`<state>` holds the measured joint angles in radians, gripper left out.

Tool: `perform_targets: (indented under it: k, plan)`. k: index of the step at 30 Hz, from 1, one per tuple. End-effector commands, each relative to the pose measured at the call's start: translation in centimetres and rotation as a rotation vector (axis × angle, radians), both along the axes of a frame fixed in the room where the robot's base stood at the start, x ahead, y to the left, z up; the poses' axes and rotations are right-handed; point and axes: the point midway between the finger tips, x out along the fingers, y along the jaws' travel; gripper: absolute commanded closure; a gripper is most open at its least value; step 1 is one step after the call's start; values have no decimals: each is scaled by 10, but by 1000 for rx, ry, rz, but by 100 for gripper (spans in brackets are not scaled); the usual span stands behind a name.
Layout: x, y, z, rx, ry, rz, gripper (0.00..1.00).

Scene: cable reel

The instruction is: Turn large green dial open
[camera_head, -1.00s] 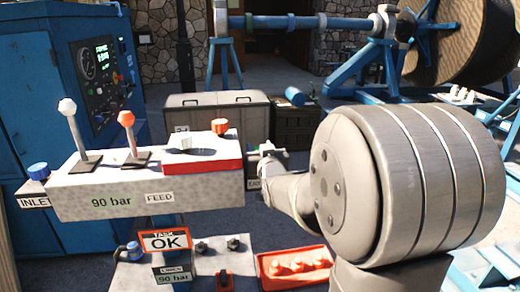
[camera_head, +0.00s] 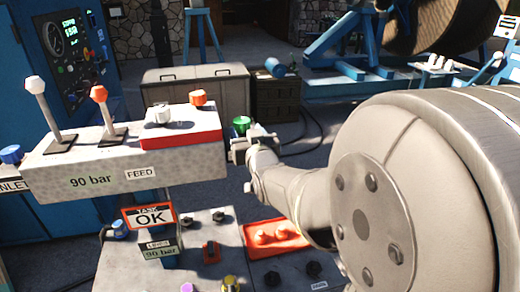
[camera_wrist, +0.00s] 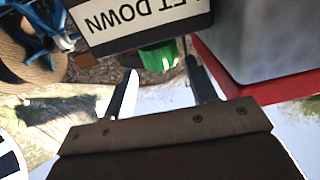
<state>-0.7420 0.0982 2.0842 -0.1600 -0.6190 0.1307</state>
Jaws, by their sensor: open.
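The green dial (camera_head: 241,125) shows just right of the control box's red-trimmed end in the head view. It also shows in the wrist view (camera_wrist: 160,57), partly covered by a white label plate. My gripper (camera_head: 240,148) is at the right end of the box, just below the dial in the picture. In the wrist view its two dark fingers (camera_wrist: 162,78) are spread apart, with the dial beyond and between their tips. I see nothing held, and I cannot tell whether a finger touches the dial.
The control box (camera_head: 120,170) carries two levers, a white knob (camera_head: 162,114) and an orange knob (camera_head: 198,98). The label plate (camera_wrist: 140,15), reading partly "DOWN", lies close above the fingers in the wrist view. A lower panel (camera_head: 190,265) holds several small knobs.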

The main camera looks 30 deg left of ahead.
Motion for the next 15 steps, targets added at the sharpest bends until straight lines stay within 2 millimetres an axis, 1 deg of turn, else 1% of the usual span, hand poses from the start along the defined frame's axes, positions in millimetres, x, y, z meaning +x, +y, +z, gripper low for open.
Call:
perform_targets:
  k: [1,6,12,15]
  plan:
    - [-7,-8,0,1,-1,-1,48]
    - [-27,-30,1,2,-3,-1,48]
    - [-46,-52,1,2,-2,-2,48]
    - [-53,-59,1,2,-3,-1,48]
